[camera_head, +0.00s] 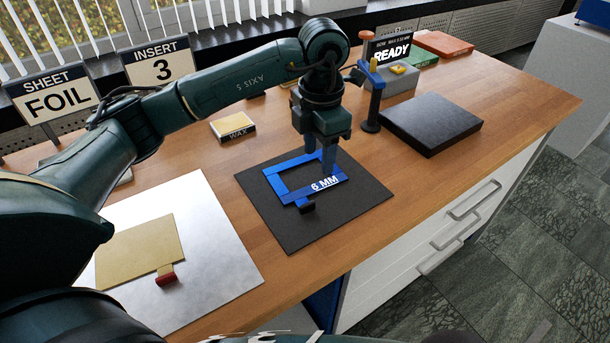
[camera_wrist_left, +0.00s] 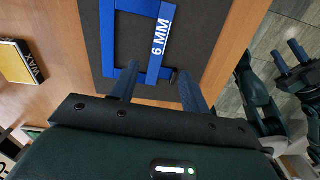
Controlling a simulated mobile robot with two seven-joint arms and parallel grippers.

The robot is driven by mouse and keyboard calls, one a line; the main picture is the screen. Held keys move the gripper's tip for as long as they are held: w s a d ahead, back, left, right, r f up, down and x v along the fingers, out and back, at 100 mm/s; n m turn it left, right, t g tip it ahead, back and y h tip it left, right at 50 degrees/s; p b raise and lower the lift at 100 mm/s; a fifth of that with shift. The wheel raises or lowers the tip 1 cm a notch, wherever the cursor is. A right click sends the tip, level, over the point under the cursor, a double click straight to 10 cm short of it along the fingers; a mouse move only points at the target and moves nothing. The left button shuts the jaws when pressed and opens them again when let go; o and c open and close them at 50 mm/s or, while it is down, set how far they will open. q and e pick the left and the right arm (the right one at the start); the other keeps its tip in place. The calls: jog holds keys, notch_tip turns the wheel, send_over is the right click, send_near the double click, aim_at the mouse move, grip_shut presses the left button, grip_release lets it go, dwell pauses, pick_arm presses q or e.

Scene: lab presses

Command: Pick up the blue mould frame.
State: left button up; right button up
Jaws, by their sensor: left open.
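The blue mould frame (camera_head: 284,165) lies flat on a dark mat (camera_head: 262,212). It is a rectangular frame with an open middle, "6 MM" in white on one side and a small black tab at a corner. It also shows in the left wrist view (camera_wrist_left: 108,40). My left gripper (camera_head: 320,168) points down over the frame's right part, open and empty. In the left wrist view its fingers (camera_wrist_left: 157,70) are apart, overlapping the frame's near end in the picture. I cannot tell their exact height. My right gripper (camera_wrist_left: 298,55) shows small at the right edge there.
A metal sheet (camera_head: 215,243) with a tan plate (camera_head: 135,250) lies left of the mat. A wax box (camera_head: 232,125) stands behind it.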

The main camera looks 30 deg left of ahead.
aim_at(315, 187)
pick_arm(q)
jog(key=f, duration=0.5)
jog(key=f+p, duration=0.1)
jog(key=f, duration=0.1)
jog(key=shift+a+f, duration=0.15)
jog(key=shift+a, duration=0.1)
grip_shut()
